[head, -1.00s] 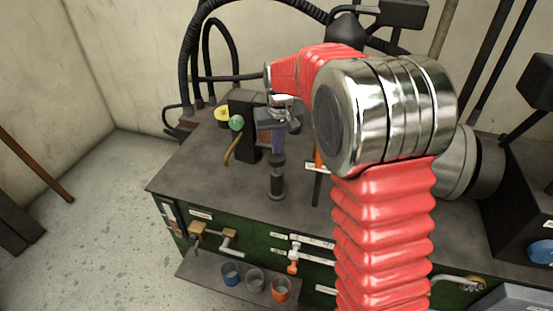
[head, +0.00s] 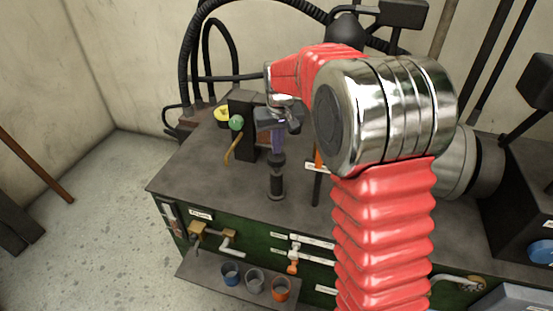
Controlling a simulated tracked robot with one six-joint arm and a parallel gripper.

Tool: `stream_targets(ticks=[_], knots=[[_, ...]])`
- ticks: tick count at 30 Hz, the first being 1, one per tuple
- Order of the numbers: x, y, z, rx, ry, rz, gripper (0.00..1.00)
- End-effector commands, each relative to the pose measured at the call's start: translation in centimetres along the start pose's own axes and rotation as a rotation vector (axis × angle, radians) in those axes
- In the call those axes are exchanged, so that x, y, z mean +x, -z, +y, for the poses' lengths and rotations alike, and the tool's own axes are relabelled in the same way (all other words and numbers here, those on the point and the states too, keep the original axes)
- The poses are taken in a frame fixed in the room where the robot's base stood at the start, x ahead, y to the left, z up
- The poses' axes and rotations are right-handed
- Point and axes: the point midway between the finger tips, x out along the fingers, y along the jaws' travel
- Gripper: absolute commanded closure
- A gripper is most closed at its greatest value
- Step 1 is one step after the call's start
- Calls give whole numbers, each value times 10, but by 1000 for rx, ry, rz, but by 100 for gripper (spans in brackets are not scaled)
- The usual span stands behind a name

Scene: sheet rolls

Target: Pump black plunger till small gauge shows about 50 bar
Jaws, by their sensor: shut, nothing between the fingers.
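The black plunger (head: 277,184) stands upright on the grey bench top, near its front edge, with a dark knob at its top. My gripper (head: 277,143) is shut and empty just above it, with purplish fingers pointing down. The fingertips are at or very near the knob; I cannot tell whether they touch. I cannot make out the small gauge or any reading; my arm covers much of the bench to the right.
A green ball knob (head: 236,123) and a yellow lever (head: 233,149) are left of my gripper, beside a dark upright block (head: 241,104). Brass and white pipe fittings (head: 229,243) are on the green front. Several small cups sit on a front shelf (head: 205,277). Black hoses arch behind.

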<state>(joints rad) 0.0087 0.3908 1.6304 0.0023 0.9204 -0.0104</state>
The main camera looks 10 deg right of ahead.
Motion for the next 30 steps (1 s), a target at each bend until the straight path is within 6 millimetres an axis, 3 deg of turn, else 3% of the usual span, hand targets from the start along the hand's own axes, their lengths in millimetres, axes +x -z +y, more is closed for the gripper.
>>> stream_targets(ticks=[30], knots=[[37,-8,0,0,0,-3,100]])
